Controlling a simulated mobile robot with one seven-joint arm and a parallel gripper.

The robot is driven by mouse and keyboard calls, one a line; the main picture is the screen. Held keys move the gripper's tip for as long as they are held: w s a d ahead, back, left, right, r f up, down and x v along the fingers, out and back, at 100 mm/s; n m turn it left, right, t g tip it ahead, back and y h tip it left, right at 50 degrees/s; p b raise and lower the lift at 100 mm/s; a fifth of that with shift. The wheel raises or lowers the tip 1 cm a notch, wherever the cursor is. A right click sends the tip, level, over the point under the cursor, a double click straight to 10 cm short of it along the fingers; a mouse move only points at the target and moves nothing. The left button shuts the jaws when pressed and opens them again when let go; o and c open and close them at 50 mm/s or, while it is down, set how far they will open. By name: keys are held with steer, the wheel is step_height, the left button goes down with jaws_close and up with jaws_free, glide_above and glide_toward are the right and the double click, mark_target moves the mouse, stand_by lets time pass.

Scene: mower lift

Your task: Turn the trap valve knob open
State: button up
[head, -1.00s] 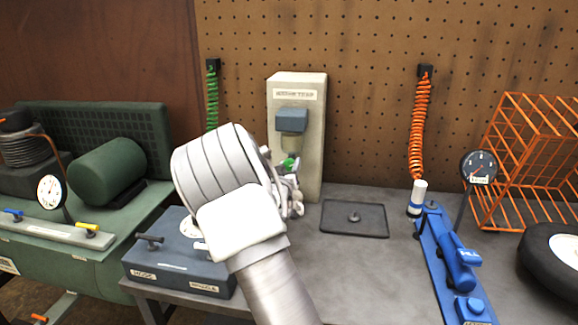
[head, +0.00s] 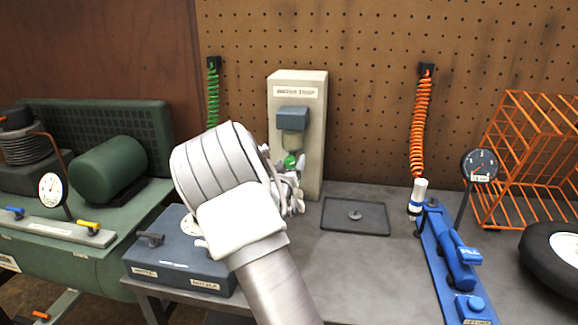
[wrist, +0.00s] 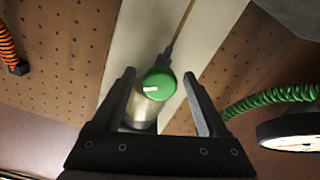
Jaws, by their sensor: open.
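The trap valve knob (wrist: 158,84) is a round green knob with a white mark, seen between my fingertips in the wrist view. In the head view the green knob (head: 290,161) shows beside my gripper, partly hidden by it. It sits below a clear bowl on the water trap (head: 312,140), a beige post with a blue-grey cap (head: 292,119). My gripper (wrist: 160,80) is open, with one finger on each side of the knob. A gap shows between each finger and the knob.
A blue-grey box with levers (head: 170,262) stands below my arm. A black tray (head: 340,224) lies right of the post. A green coiled hose (head: 212,95) and an orange coiled hose (head: 420,130) hang on the pegboard. A blue pump (head: 455,260) is at right.

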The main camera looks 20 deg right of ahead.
steer(key=p+v, duration=0.1)
steer(key=v, duration=1.6)
steer(key=shift+s+a, duration=0.2)
